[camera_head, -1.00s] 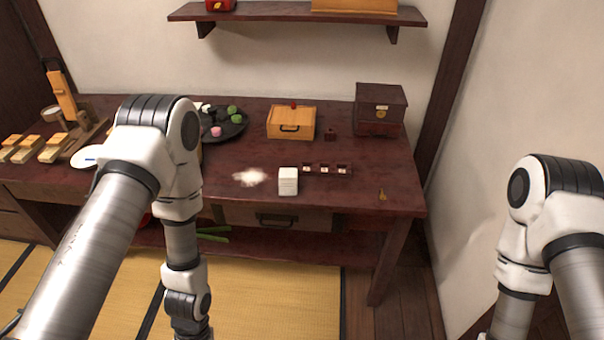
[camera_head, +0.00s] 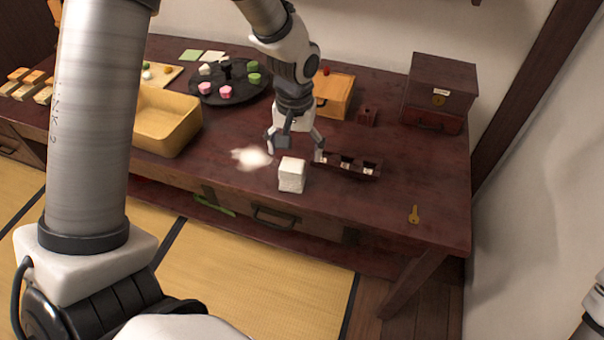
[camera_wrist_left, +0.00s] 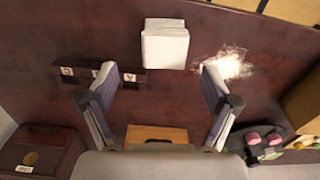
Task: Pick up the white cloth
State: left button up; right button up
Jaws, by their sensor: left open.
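The white cloth (camera_head: 291,175) is a folded, block-like stack near the front edge of the dark red table. It also shows in the left wrist view (camera_wrist_left: 165,46), at the top middle, beyond my fingertips. My left gripper (camera_head: 294,152) is open and empty, just behind and above the cloth, its two fingers spread apart. In the left wrist view the left gripper (camera_wrist_left: 157,88) shows a clear gap between its fingers. My right gripper is out of view; only a bit of my right arm shows at the lower right edge.
A white powdery patch (camera_head: 252,158) lies left of the cloth. A small dark compartment tray (camera_head: 346,166) stands to its right. A brass key (camera_head: 414,214) lies near the right front. A yellow bin (camera_head: 165,122), round dark tray (camera_head: 229,92), wooden box (camera_head: 335,95) and dark chest (camera_head: 440,88) stand around.

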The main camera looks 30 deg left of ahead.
aim_at(292, 165)
pick_arm(q)
jog(key=shift+s+r, duration=0.1)
jog(key=shift+s, duration=0.15)
jog(key=f, duration=0.5)
jog(key=f+b, duration=0.1)
jog(key=f, duration=0.1)
jog(key=shift+s+a+f, duration=0.2)
jog(key=shift+s, duration=0.05)
jog(key=shift+w, duration=0.1)
jog(key=c, duration=1.2)
